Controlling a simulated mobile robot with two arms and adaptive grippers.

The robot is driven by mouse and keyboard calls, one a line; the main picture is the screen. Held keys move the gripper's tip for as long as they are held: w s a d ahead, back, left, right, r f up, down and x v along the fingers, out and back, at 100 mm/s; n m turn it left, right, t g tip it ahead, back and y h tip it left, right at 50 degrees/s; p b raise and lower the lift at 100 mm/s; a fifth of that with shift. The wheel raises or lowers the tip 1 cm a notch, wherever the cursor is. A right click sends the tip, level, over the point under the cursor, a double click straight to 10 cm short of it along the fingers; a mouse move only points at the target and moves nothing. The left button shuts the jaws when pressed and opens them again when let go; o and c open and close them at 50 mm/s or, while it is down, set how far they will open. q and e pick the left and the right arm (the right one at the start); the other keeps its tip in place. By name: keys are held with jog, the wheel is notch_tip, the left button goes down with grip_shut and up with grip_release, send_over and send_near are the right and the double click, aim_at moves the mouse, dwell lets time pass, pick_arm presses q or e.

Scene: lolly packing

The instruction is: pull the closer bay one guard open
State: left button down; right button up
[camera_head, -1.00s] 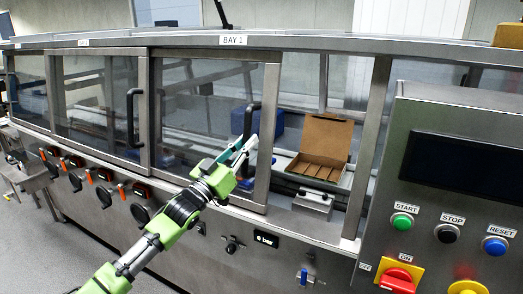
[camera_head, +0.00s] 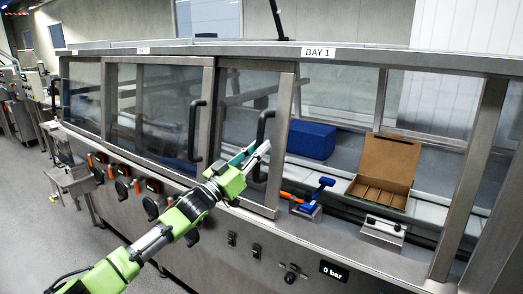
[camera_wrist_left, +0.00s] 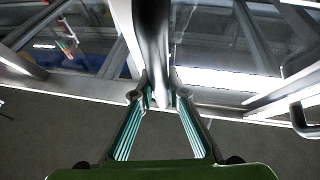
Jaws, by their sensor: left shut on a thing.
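The closer bay one guard (camera_head: 285,140) is a clear sliding panel in a steel frame, left of the BAY 1 label (camera_head: 318,52). Its black upright handle (camera_head: 262,128) is on the panel's right part. My left gripper (camera_head: 251,155) is shut on this handle. In the left wrist view the dark handle bar (camera_wrist_left: 152,45) runs down between the teal fingers (camera_wrist_left: 157,98). The bay is uncovered to the right of the guard. My right gripper is not in view.
In the open bay are a blue block (camera_head: 311,140), a blue-and-orange tool (camera_head: 318,190) and an open cardboard box (camera_head: 385,168) with compartments. Another guard handle (camera_head: 194,130) stands to the left.

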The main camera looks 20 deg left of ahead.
pick_arm(q)
jog(key=shift+a, duration=0.1)
jog(key=c, duration=2)
grip_release()
jog(key=shift+o, duration=0.2)
jog(key=v, duration=1.2)
